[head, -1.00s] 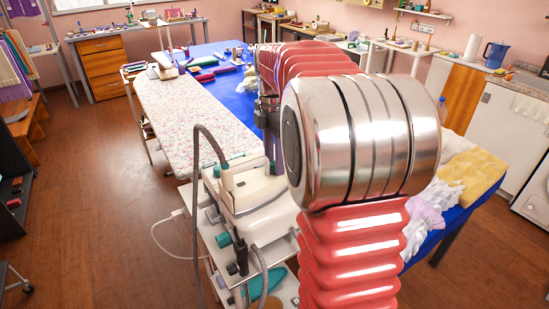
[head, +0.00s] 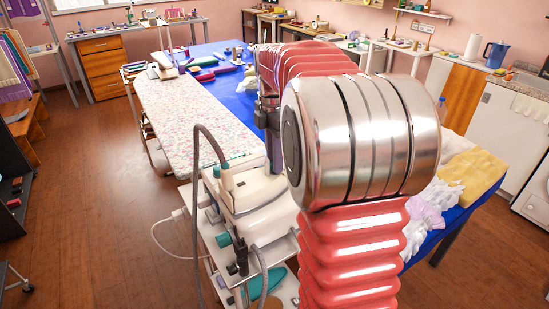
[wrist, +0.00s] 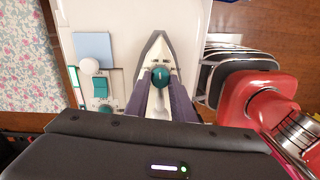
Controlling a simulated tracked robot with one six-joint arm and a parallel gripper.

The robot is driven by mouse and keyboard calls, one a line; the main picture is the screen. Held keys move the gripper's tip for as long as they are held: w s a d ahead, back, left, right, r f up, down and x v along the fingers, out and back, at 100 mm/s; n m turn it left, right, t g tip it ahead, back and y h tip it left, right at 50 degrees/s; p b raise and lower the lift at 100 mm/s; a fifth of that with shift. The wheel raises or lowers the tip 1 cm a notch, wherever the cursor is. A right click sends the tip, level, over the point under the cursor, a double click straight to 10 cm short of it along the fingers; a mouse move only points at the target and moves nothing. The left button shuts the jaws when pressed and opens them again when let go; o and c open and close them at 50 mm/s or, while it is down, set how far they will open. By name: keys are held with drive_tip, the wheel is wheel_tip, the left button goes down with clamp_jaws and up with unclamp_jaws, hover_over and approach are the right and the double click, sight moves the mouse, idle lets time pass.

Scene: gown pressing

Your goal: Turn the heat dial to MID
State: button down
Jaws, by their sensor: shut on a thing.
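The steam station (head: 265,195) is a pale unit on a trolley beside the ironing board, seen in the head view. No dial lettering can be read, so the heat setting cannot be told. A white round knob (wrist: 90,66) and a teal switch (wrist: 100,88) sit left of it. In the head view my fingertips are hidden.
The floral ironing board (head: 185,115) lies left of the station. A grey hose (head: 197,215) rises at the station's left. Yellow cloth (head: 470,172) lies on the blue table.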

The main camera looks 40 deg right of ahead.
drive_tip(key=shift+m, duration=1.5)
drive_tip(key=c, duration=1.5)
unclamp_jaws()
drive_tip(key=r, duration=1.3)
drive_tip(key=shift+w+d+r, duration=0.1)
drive_tip(key=shift+w+r, duration=0.15)
drive_tip(key=shift+r, duration=0.1)
